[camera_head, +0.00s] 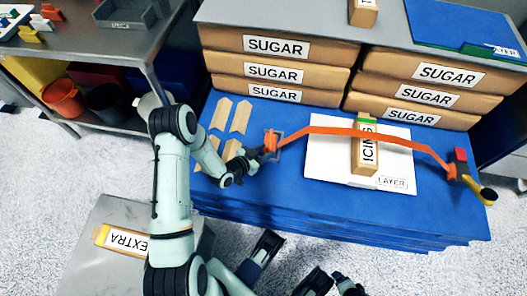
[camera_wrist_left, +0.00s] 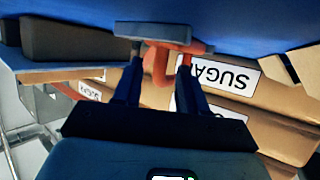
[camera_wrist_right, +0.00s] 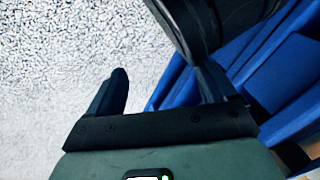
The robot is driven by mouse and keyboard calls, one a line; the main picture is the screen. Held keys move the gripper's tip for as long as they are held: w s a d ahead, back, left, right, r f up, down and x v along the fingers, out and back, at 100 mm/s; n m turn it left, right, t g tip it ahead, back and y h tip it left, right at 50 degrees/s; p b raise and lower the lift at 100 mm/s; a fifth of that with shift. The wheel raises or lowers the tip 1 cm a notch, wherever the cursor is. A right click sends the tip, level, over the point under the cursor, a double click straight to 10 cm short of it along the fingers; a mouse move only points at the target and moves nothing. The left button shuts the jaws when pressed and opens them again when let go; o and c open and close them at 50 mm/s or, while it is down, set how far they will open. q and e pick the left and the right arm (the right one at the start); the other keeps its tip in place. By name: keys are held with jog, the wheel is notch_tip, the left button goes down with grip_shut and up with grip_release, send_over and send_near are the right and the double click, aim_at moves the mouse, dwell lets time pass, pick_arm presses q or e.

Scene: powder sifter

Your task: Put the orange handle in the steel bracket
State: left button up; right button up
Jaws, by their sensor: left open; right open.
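The orange handle (camera_head: 271,141) is at the left end of a long orange strap, near the left edge of the white board. It also shows in the left wrist view (camera_wrist_left: 158,68). The grey steel bracket (camera_head: 281,136) is at the same spot; in the left wrist view the bracket (camera_wrist_left: 152,33) lies across the handle's far end. How deep the handle sits in it is unclear. My left gripper (camera_head: 262,154) is open, with its fingers on either side of the handle. My right gripper (camera_wrist_right: 160,88) is open and empty beside the blue stack, above the floor.
The strap crosses an ICING box (camera_head: 366,156) on the white board (camera_head: 325,178) and ends at a red block (camera_head: 460,155) with a yellow-and-black handle (camera_head: 480,187). SUGAR boxes (camera_head: 280,50) are stacked behind. Tan pieces (camera_head: 241,117) lie left on the blue surface (camera_head: 265,215).

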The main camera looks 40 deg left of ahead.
pick_arm(q)
jog(key=shift+s+a+r+p, duration=0.1)
jog(key=shift+s+r+p, duration=0.45)
jog(key=shift+r+p, duration=0.1)
jog(key=p+v, duration=0.2)
jog(key=v, duration=0.8)
jog(key=shift+s+r, duration=0.2)
jog(key=shift+s, duration=0.15)
pick_arm(e)
jog(key=shift+g+y, duration=0.3)
jog(key=shift+g, duration=0.1)
jog(key=a+r, duration=0.1)
jog(key=s+r, duration=0.1)
jog(key=r, duration=0.1)
jog(key=s+a+r, duration=0.1)
jog(key=shift+s+a+r, duration=0.1)
jog(key=shift+a+r, duration=0.2)
jog(key=shift+r, duration=0.1)
